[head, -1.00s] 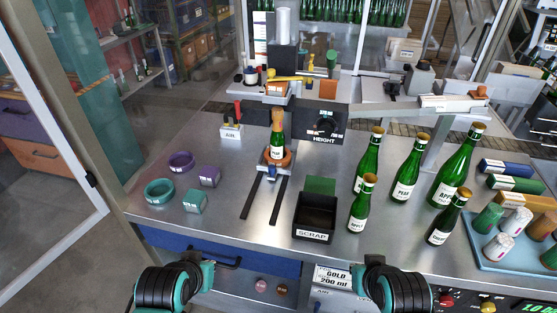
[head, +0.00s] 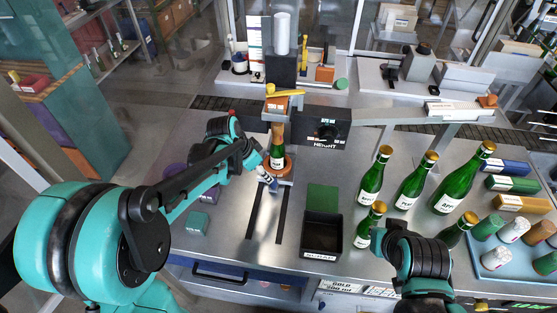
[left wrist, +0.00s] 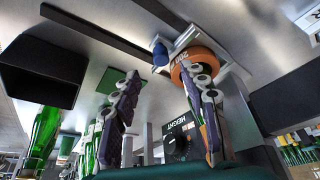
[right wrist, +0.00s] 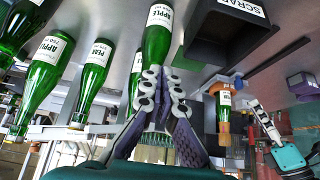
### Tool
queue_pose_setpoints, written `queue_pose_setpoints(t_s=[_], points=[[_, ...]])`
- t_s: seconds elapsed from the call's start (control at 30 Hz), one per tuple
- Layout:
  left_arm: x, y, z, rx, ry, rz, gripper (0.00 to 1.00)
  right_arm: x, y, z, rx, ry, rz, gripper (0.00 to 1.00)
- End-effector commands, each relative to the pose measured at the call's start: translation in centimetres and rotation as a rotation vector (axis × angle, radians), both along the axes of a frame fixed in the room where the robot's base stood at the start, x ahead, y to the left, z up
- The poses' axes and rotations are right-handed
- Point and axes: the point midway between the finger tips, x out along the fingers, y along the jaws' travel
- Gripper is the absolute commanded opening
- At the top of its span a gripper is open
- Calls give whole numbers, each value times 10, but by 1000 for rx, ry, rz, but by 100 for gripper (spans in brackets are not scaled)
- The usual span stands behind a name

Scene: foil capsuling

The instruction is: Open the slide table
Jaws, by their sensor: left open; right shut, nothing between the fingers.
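The slide table is a small metal plate (head: 286,180) with an orange ring, at the back end of two dark rails (head: 281,215). A green bottle (head: 277,152) with an orange-brown top stands on it under the press head. A blue knob (left wrist: 160,54) sits at its front. My left gripper (head: 264,176) is right at the knob; in the left wrist view its fingers (left wrist: 158,72) are spread, with the knob between and beyond the tips. I cannot tell whether they touch it. My right gripper (right wrist: 162,74) is shut and empty near the standing bottles.
A black scrap bin (head: 322,233) stands right of the rails. Several green bottles (head: 410,182) stand further right, beside a blue tray (head: 508,262) of capsule rolls. The rails are clear in front.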

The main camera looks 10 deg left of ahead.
Motion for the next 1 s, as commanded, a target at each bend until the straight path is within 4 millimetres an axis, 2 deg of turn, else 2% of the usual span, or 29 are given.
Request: queue_pose_setpoints(t_s=[0.17, 0.6, 0.97, 1.0], points=[[9, -3, -9, -4, 4, -37, 44, 0, 0, 2, 0, 0, 0, 0], [25, -20, -69, -3, 4, -36, 44, 0, 0, -11, 0, 0, 0, 0], [28, -22, -76, -3, 4, -33, 44, 0, 0, -12, 0, 0, 0, 0], [28, -22, -76, -3, 4, -33, 41, 0, 0, -12, 0, 0, 0, 0]])
